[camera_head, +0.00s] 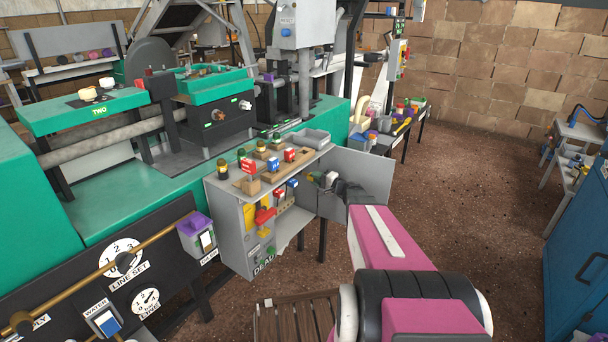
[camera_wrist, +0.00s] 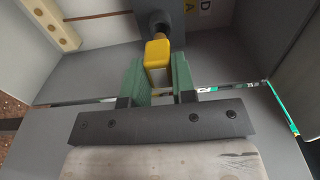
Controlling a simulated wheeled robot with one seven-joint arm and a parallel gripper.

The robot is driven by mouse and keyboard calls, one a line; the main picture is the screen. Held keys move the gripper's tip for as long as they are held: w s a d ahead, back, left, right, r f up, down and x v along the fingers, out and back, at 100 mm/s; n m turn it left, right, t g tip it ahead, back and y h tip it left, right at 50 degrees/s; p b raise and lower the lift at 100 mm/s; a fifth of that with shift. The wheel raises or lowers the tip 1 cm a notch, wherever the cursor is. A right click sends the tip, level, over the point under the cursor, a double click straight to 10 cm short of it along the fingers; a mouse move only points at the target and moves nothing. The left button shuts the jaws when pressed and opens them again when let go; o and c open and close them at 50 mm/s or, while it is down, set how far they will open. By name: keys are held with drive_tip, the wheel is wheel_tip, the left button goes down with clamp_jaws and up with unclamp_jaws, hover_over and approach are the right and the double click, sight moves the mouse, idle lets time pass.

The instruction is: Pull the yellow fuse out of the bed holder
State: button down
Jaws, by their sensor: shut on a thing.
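The yellow fuse (camera_wrist: 157,52) is in the middle of the wrist view, between the two green fingers of my gripper (camera_wrist: 158,76). My gripper is shut on it. I cannot tell whether the fuse's far end is still inside the holder. In the head view my arm reaches into an open grey cabinet (camera_head: 231,226), and the fuse cannot be made out there.
The cabinet's open door (camera_head: 360,172) stands beside my arm on the right. A cream strip with holes (camera_wrist: 50,24) is on the wall at the upper left of the wrist view. Colored plugs and a grey tray (camera_head: 309,138) sit on the cabinet's top. Brown floor lies open to the right.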

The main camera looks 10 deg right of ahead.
drive_tip(key=shift+d, duration=0.1)
drive_tip(key=shift+v, duration=1.45)
